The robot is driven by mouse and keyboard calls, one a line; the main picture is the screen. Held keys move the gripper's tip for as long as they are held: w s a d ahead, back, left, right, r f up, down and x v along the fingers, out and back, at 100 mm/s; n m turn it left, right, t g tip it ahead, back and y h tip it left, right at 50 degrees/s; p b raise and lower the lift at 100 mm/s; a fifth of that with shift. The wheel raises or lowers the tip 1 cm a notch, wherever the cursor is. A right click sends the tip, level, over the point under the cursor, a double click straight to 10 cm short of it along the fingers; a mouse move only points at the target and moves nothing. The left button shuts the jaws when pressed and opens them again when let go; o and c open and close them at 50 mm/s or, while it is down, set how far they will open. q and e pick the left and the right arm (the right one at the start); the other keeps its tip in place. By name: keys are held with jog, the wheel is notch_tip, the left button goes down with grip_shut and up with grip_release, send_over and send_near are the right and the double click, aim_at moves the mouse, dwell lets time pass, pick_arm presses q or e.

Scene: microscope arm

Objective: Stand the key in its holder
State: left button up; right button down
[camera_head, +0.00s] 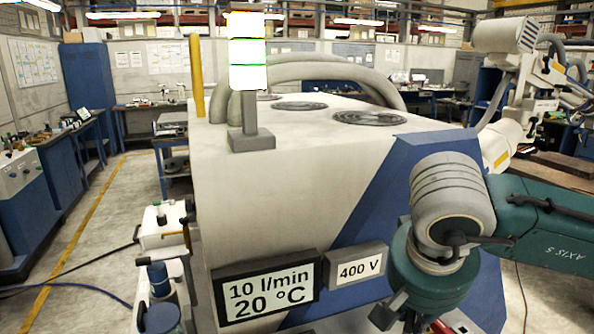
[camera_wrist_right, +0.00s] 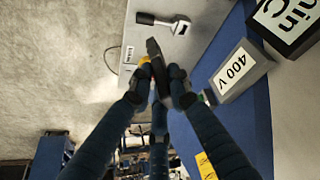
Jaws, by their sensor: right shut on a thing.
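My right gripper (camera_wrist_right: 158,82) is shut on a dark, narrow bar-like thing (camera_wrist_right: 154,52) with a yellow-orange spot beside it in the right wrist view. I take this for the key, but its shape is mostly hidden by the fingers. Beyond it, a spanner-like tool (camera_wrist_right: 182,27) with a dark handle lies on a grey panel with a small white label. I cannot tell which part is the key's holder. In the head view my right arm comes in from the right, and its gripper is mostly cut off at the bottom edge. My left gripper is not in view.
A large white and blue machine (camera_head: 290,165) fills the middle. Its "10 l/min 20 °C" sign (camera_head: 265,288) and "400 V" sign (camera_head: 356,270) stick out near my right arm; the latter also shows close to the fingers in the wrist view (camera_wrist_right: 238,70). Open floor lies left.

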jog(key=w+a+m+g+h, duration=0.1)
jog(key=w+m+g+h, duration=0.1)
jog(key=w+m, duration=0.6)
jog(key=shift+w+r+m, duration=0.3)
jog(key=shift+w+r, duration=0.05)
jog(key=shift+w, duration=1.85)
jog(key=shift+a, duration=0.1)
jog(key=shift+g, duration=0.3)
notch_tip(320, 180, down, 19)
jog(key=p, duration=0.2)
jog(key=shift+f+p, duration=0.15)
jog(key=shift+p, duration=0.25)
jog(key=shift+f+b, duration=0.4)
jog(key=shift+f, duration=0.05)
jog(key=c, duration=1.6)
grip_release()
jog(key=shift+c, duration=0.2)
